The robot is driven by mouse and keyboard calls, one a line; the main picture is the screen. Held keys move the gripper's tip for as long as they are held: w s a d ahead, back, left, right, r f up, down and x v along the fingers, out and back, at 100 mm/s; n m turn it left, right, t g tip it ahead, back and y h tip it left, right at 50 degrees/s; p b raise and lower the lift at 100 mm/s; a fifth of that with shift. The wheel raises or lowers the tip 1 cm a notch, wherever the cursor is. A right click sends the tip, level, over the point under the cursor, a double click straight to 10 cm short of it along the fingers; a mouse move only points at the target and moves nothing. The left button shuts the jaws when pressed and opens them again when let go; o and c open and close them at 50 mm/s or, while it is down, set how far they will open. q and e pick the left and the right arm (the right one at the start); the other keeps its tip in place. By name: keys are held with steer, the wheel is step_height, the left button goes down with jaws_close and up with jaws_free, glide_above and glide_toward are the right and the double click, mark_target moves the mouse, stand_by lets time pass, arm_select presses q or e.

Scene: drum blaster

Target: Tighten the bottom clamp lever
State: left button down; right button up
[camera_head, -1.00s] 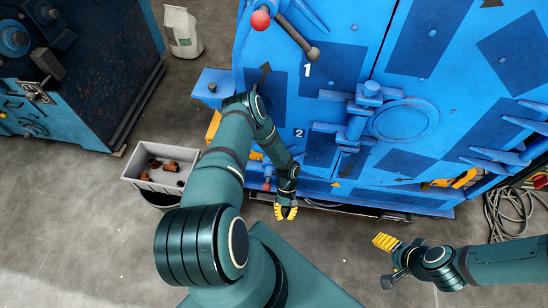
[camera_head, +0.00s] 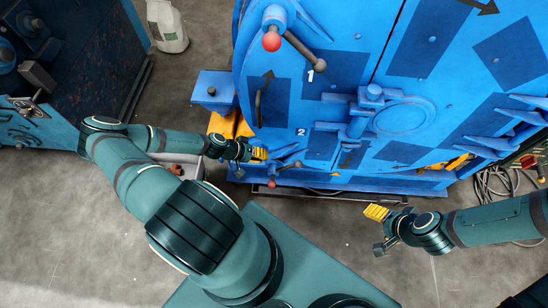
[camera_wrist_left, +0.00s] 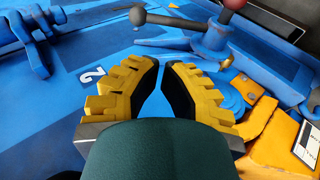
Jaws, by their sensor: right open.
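The bottom clamp lever (camera_head: 284,166) is a dark bar on the blue door's lower left, below the "2" label. It has a red ball at one end and a grey ball at the other. In the wrist view the left gripper's fingers (camera_wrist_left: 163,65) are apart and empty, short of the lever. My right gripper (camera_head: 376,230) is open and empty, away from the door.
The upper clamp lever (camera_head: 297,48), with red and grey balls, is by the "1" label. A grey bin (camera_head: 213,172) is partly hidden behind my left arm. Yellow parts (camera_wrist_left: 285,130) sit close right of the left gripper. Cables (camera_head: 490,190) lie at right.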

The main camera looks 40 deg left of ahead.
arm_select(q)
steer(key=b+x, duration=0.1)
steer(key=x, duration=1.2)
steer(key=shift+w+d+f, duration=0.1)
steer(key=shift+d, duration=0.05)
arm_select(e)
steer(key=shift+s+f, duration=0.2)
steer(key=shift+f, duration=0.5)
arm_select(q)
steer(key=shift+w+d+f+b, duration=0.35)
steer(key=shift+f+b, duration=0.1)
steer(key=shift+b, duration=0.55)
steer(key=shift+d, duration=0.1)
steer(key=shift+s, duration=0.1)
arm_select(e)
steer(key=shift+s+a+f, duration=0.1)
steer(key=shift+s+f, duration=0.15)
steer(key=shift+f, duration=0.2)
steer(key=shift+s+a+f, duration=0.1)
steer(key=shift+s+f, duration=0.15)
steer(key=shift+f, duration=0.2)
arm_select(q)
steer(key=shift+d, duration=0.15)
steer(key=shift+r, duration=0.25)
